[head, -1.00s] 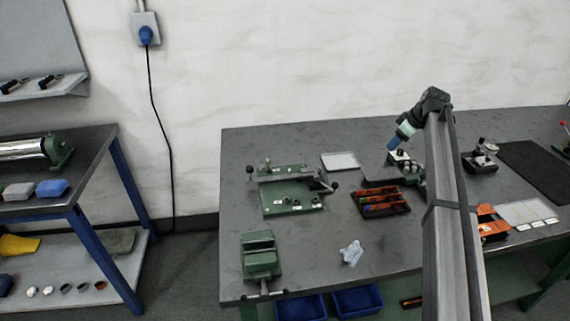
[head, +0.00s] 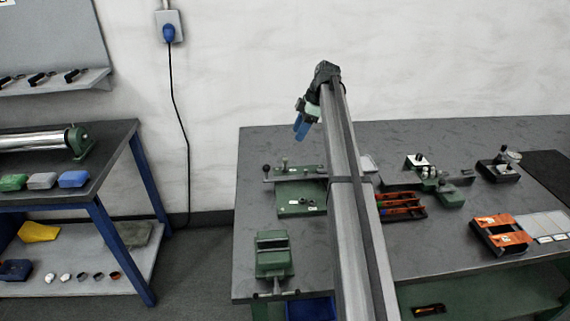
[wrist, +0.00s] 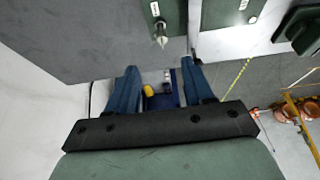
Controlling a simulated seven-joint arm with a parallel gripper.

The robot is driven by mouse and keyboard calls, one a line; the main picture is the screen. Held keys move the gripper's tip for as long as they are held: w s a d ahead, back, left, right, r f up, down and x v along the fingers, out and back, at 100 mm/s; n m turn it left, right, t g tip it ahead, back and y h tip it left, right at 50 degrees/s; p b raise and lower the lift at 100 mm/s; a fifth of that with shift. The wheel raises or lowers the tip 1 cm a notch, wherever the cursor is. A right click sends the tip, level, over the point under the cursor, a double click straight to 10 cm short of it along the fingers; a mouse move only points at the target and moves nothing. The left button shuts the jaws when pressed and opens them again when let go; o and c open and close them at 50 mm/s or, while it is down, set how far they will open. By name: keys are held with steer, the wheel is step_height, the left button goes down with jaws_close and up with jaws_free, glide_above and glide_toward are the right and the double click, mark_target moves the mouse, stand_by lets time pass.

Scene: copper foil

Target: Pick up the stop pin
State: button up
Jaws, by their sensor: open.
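My gripper (head: 301,127) is at the end of my raised arm, above the back of the workbench and near the green fixture (head: 300,199). Its two blue fingers are apart with nothing between them, as the wrist view (wrist: 160,82) also shows. In the wrist view a small metal pin with a pointed end (wrist: 160,36) shows at a green plate (wrist: 163,10), beyond the fingertips and not touching them. In the head view a short grey upright pin (head: 284,163) shows at the fixture's back. I cannot tell for certain which piece is the stop pin. My arm hides the fixture's right side.
A green vise (head: 273,257) stands at the front left of the workbench. A black tray with coloured items (head: 402,206), a small green device (head: 450,197) and an orange-and-black holder (head: 500,235) lie right of my arm. A rack (head: 75,205) stands left.

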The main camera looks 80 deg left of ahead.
mark_target(286, 158)
steer(key=x, duration=0.7)
steer(key=shift+f, duration=0.15)
steer(key=shift+x, duration=2.6)
steer(key=shift+d, duration=0.15)
steer(key=shift+c, duration=0.3)
jaws_close()
